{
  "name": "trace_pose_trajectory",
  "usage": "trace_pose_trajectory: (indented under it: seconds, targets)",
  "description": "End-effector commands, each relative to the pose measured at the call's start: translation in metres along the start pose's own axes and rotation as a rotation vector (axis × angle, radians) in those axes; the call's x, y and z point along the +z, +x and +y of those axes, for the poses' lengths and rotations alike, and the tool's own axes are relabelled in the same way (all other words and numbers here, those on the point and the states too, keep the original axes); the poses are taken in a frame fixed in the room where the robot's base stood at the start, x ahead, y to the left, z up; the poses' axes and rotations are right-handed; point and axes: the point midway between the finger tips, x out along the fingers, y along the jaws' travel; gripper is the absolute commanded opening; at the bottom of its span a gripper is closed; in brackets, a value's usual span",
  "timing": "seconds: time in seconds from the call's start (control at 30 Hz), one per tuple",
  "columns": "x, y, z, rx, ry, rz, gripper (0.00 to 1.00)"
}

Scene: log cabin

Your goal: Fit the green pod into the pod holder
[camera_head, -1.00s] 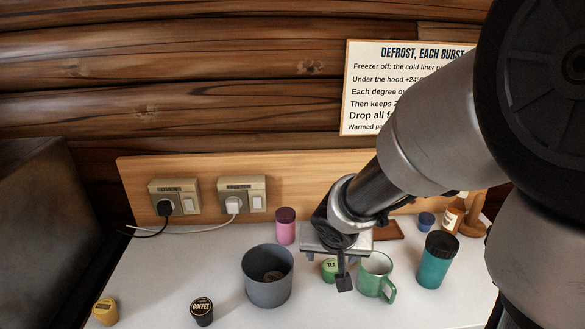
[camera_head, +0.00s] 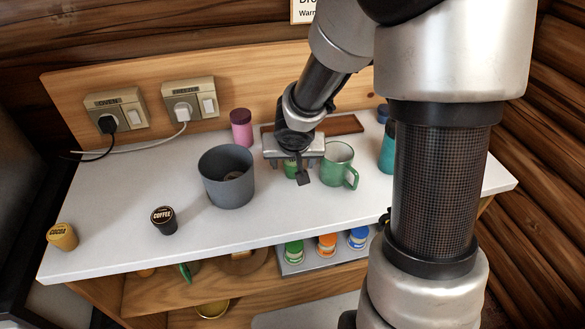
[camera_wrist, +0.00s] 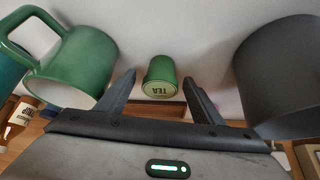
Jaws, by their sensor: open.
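The green pod (camera_head: 290,170), marked TEA, is on the white counter between the grey pot and the green mug. It also shows in the wrist view (camera_wrist: 160,76), between my gripper's fingers. My gripper (camera_wrist: 159,80) is open, with a finger on either side of the pod and gaps showing. In the head view my gripper (camera_head: 294,165) hangs over the pod and partly hides it. A grey holder (camera_head: 290,269) on the shelf below the counter carries green, orange and blue pods in a row; I cannot tell whether it has a free slot.
The grey pot (camera_head: 226,180) and green mug (camera_head: 338,166) flank my gripper closely. A pink jar (camera_head: 241,128) and brown tray (camera_head: 343,124) are behind. A black coffee pod (camera_head: 164,220) and yellow pod (camera_head: 62,237) are left.

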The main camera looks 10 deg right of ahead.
Motion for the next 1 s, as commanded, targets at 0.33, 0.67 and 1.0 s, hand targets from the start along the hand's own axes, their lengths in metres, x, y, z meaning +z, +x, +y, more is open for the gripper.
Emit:
trace_pose_trajectory:
  seconds: [0.33,0.67,1.0]
  targets:
    - [0.000,-0.001,0.000,0.000,0.000,0.000,0.27]
    - [-0.002,-0.004,0.000,0.000,0.001,0.000,0.14]
    - [-0.035,-0.060,0.001,0.001,0.003,0.002,0.14]
